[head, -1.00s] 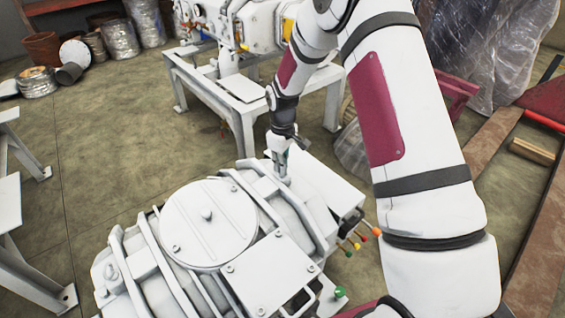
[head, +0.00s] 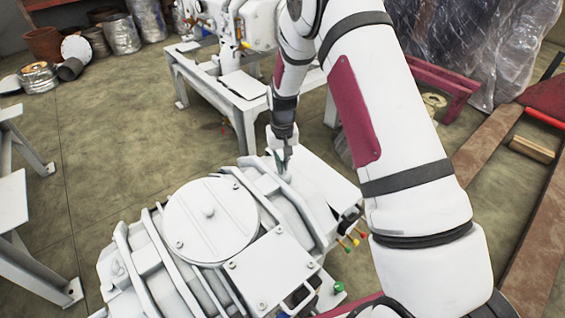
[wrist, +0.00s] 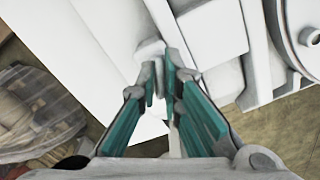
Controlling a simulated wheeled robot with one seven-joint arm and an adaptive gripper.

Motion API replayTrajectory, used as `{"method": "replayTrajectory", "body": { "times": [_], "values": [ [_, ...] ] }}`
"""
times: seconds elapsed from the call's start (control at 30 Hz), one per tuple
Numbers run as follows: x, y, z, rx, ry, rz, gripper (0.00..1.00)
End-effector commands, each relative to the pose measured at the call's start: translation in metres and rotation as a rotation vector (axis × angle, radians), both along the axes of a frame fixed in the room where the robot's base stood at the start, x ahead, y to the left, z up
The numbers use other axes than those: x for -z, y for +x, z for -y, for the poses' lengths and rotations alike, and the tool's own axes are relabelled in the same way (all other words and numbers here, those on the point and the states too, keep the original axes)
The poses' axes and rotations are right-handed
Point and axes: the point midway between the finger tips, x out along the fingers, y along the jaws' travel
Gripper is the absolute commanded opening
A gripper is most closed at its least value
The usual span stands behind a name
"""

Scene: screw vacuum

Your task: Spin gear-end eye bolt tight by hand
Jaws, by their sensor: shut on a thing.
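The white screw vacuum pump (head: 205,215) fills the lower middle of the head view, with a round bolted cover on top. My gripper (head: 284,170) points down at the pump's far end, beside a raised rib. In the wrist view my gripper's teal-padded fingers (wrist: 167,72) are close together at a small pale part, the gear-end eye bolt (wrist: 150,50), on the white casing. They are shut on it. The fingers cover much of the bolt, and I cannot see its thread or whether it is seated flush.
A white stand (head: 235,95) with another machine is behind. Coloured fittings (head: 350,240) stick out at the pump's right. Buckets and drums (head: 45,45) stand at the back left. The floor (head: 110,150) between is clear.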

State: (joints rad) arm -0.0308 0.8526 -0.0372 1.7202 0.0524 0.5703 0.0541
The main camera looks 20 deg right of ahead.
Motion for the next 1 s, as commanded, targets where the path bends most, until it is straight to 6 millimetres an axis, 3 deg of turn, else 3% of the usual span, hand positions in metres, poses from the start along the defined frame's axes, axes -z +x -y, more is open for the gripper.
{"method": "replayTrajectory", "body": {
  "times": [0.6, 0.63, 0.7, 1.0],
  "values": [
    [-0.002, 0.0011, 0.0, 0.04, 0.0, 0.003, 0.0],
    [-0.002, 0.0011, 0.0001, 0.04, 0.0, 0.003, 0.14],
    [-0.0017, 0.001, 0.0001, 0.04, 0.0, 0.002, 0.28],
    [-0.0015, 0.0005, -0.0001, 0.039, 0.0, 0.001, 0.28]
  ]
}}
